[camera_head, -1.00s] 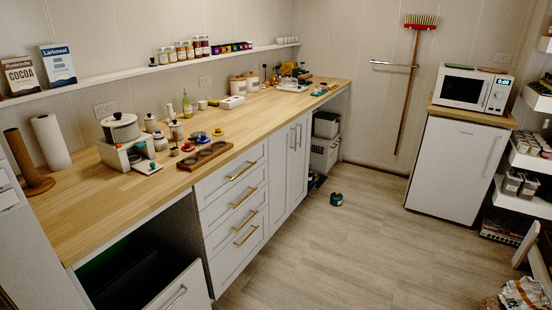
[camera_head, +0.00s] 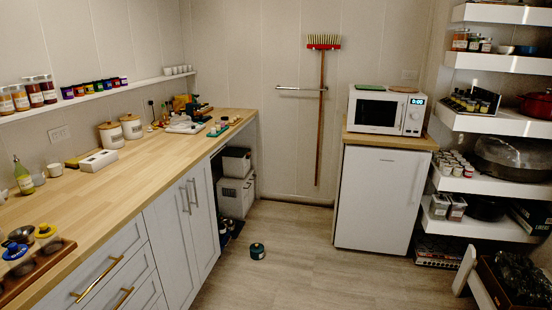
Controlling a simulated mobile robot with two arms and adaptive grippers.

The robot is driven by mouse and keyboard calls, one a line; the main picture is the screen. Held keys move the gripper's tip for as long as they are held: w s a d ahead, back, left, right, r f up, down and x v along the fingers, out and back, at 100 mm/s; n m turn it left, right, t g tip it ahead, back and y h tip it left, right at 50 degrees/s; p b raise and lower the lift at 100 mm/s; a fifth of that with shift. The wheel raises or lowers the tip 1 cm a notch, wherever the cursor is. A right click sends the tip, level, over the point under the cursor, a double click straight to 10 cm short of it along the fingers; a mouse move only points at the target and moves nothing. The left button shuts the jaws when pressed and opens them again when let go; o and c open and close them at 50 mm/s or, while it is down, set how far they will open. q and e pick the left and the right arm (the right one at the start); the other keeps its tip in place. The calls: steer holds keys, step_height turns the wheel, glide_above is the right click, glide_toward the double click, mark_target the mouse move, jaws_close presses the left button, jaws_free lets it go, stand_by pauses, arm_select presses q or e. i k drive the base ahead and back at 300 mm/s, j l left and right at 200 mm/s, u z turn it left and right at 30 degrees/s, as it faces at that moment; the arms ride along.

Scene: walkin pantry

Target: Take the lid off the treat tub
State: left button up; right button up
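Neither of my grippers is in view. No tub is plainly marked as the treat tub. A small dark teal tub (camera_head: 257,252) stands on the floor in front of the counter's far end, and its top looks closed. Two cream canisters, a left one (camera_head: 111,136) and a right one (camera_head: 131,127), stand on the counter against the wall, with brownish lids on. I cannot tell from this view which of these is the treat tub.
The wooden counter (camera_head: 120,190) runs along the left. A white fridge (camera_head: 379,200) carries a microwave (camera_head: 388,110). Shelves (camera_head: 500,120) line the right wall. A wooden-framed object (camera_head: 466,270) stands at the lower right. The floor (camera_head: 310,265) between is mostly clear.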

mark_target(254, 247)
steer(key=i+z, duration=0.2)
steer(key=i, duration=1.6)
